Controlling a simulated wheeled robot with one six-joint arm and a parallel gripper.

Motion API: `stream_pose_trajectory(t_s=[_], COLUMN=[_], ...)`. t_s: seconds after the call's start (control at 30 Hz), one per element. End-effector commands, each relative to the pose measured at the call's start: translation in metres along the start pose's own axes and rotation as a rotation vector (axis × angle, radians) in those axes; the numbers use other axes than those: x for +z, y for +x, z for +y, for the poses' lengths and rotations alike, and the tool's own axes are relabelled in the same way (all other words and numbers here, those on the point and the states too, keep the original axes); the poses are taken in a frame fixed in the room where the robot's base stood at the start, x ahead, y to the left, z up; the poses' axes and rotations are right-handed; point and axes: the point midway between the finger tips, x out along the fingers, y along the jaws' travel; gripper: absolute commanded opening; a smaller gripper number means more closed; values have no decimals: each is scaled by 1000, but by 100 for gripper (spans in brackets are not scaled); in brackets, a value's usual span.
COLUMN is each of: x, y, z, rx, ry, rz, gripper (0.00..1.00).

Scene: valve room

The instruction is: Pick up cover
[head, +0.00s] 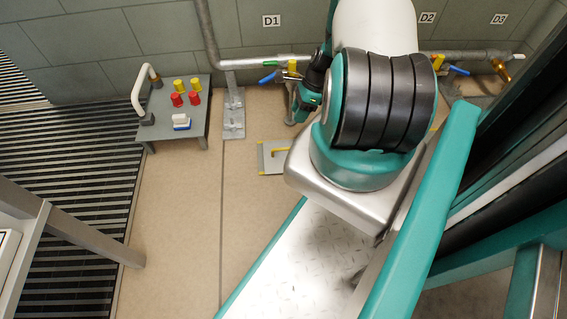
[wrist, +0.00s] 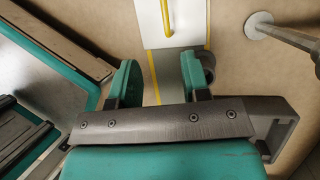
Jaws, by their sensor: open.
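A pale flat plate with a yellow bar handle, which looks like the cover (wrist: 148,22), lies at the top middle of the wrist view. Only part of it is in that picture. A grey strip with a yellow edge line adjoins its near end. My gripper (wrist: 163,76) is open, its two teal fingers apart with nothing between them. The handle is beyond the fingertips, and I see no contact. In the head view a grey plate with yellow marks (head: 273,160) lies on the floor, its right part hidden behind my arm.
A small grey table (head: 178,112) with red and yellow knobs stands at left. A pipe with blue-handled valves (head: 268,78) runs along the back wall under labels D1 to D3. A post with a round foot (wrist: 259,24) stands at right in the wrist view.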

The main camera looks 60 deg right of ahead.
Motion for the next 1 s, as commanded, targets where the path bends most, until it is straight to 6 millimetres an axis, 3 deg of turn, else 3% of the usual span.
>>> stream_pose_trajectory(t_s=[0.5,0.87,1.0], x=[-5,-5,-8], y=[110,131,148], z=[-1,-2,-6], rx=[2,1,1], ry=[11,12,11], rz=[-2,-2,-1], gripper=[43,43,43])
